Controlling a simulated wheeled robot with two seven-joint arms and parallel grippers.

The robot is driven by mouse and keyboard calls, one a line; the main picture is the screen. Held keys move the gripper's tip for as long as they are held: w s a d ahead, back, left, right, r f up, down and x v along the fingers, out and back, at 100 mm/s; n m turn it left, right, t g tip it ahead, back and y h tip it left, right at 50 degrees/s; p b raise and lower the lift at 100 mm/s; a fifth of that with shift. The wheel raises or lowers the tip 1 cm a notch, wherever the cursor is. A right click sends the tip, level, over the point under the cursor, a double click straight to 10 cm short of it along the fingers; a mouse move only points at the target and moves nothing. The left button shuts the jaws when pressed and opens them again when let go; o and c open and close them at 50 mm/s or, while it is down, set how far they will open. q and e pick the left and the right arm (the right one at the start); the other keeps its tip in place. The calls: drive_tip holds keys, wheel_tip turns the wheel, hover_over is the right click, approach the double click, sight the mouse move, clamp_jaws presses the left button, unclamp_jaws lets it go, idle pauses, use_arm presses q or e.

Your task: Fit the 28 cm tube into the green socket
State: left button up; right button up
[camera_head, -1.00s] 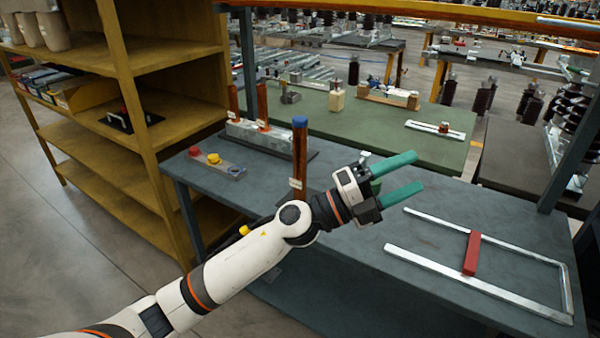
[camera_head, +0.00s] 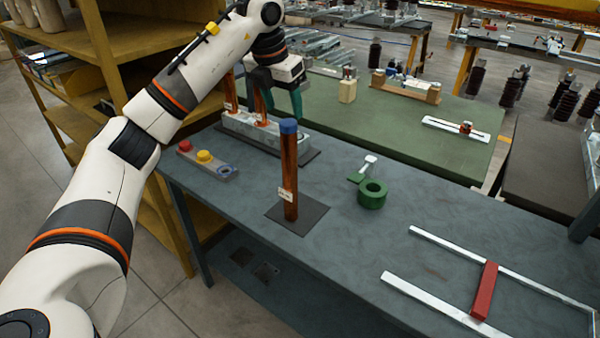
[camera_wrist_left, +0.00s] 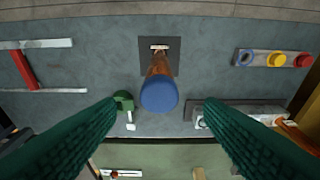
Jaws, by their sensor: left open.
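A brown tube (camera_head: 290,172) with a blue top stands upright on a dark square pad on the bench; its white label is too small to read. In the left wrist view its blue top (camera_wrist_left: 159,94) shows midway between the fingers, beyond them. Two more brown tubes (camera_head: 230,92) stand in a grey rack (camera_head: 250,132); which tube is 28 cm I cannot tell. The green socket (camera_head: 372,196) sits on the bench right of the blue-topped tube, its round hole facing up. My left gripper (camera_head: 283,108) is open and empty, pointing down, with green fingers, apart from the tube. My right gripper is not in view.
A grey block (camera_head: 208,163) with red, yellow and blue round parts lies at the bench's left. A metal frame with a red bar (camera_head: 484,291) lies at the right. Wooden shelves (camera_head: 130,35) stand left. The bench between socket and frame is clear.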

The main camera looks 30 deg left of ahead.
sight(284, 125)
use_arm(q)
wheel_tip(284, 125, down, 5)
drive_tip(key=shift+d+r+p, duration=0.1)
drive_tip(key=shift+r+p, duration=0.1)
drive_tip(key=shift+p, duration=0.4)
drive_tip(key=p+x, duration=0.2)
drive_tip(key=x, duration=0.1)
drive_tip(key=shift+w+f, duration=0.15)
drive_tip(key=shift+w, duration=0.2)
drive_tip(key=shift+x, duration=1.1)
drive_tip(key=shift+w+f, duration=0.1)
drive_tip(key=shift+f, duration=0.1)
drive_tip(key=shift+c, duration=0.9)
clamp_jaws()
drive_tip(key=shift+w+r, duration=0.1)
drive_tip(key=shift+r, duration=0.05)
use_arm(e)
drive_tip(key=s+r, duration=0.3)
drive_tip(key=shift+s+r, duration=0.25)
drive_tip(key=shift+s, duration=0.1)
